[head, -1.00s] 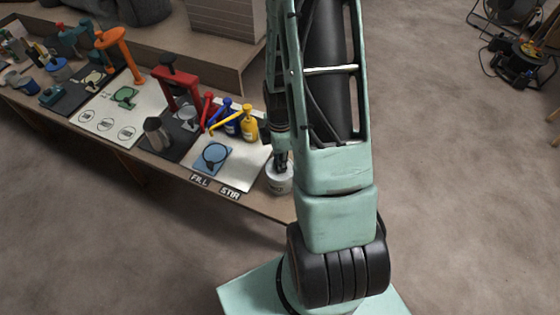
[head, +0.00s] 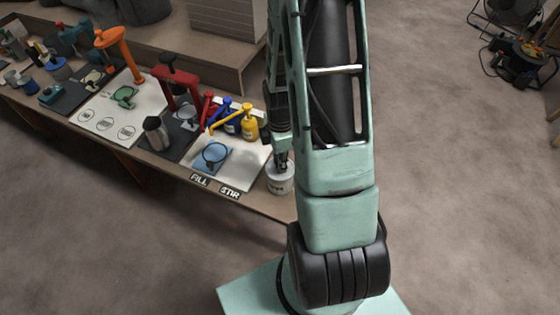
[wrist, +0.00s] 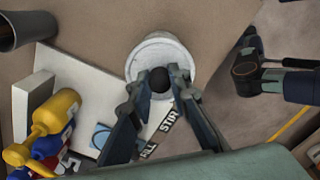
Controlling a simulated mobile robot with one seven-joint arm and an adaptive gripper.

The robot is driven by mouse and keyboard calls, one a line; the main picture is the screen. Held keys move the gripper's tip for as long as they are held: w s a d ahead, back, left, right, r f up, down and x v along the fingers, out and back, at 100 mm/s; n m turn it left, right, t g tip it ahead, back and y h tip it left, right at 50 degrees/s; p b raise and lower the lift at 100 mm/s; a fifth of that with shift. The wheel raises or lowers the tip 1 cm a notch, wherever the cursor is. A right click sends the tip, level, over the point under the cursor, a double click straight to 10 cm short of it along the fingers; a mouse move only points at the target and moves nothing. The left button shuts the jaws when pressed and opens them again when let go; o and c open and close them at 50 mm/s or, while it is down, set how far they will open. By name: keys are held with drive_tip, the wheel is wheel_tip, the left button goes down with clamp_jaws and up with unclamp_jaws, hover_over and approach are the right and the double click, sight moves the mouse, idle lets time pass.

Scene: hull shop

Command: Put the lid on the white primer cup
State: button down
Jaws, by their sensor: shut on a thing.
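The white primer cup (head: 280,184) stands at the near right edge of the bench in the head view. It carries a dark label. In the wrist view a round white shape (wrist: 160,50) lies under my gripper, with a lighter rim; lid and cup overlap there. My gripper (wrist: 159,82) is shut on the lid's black round knob, with a finger on each side of it. In the head view my gripper (head: 281,162) is directly over the cup. I cannot tell whether the lid touches the cup's rim or is seated flat.
Left of the cup is a pale board with FILL and STIR labels (head: 230,192) and a blue round patch (head: 213,157). Yellow (head: 249,128) and blue pump bottles stand behind it. A red stand (head: 178,85) is farther left. A dark cylinder (wrist: 22,30) shows in the wrist view.

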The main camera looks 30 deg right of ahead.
drive_tip(key=c, duration=1.2)
unclamp_jaws()
drive_tip(key=shift+c, duration=0.2)
drive_tip(key=shift+r+p, duration=2.65)
drive_tip(key=shift+r, duration=0.9)
drive_tip(key=shift+c, duration=0.3)
clamp_jaws()
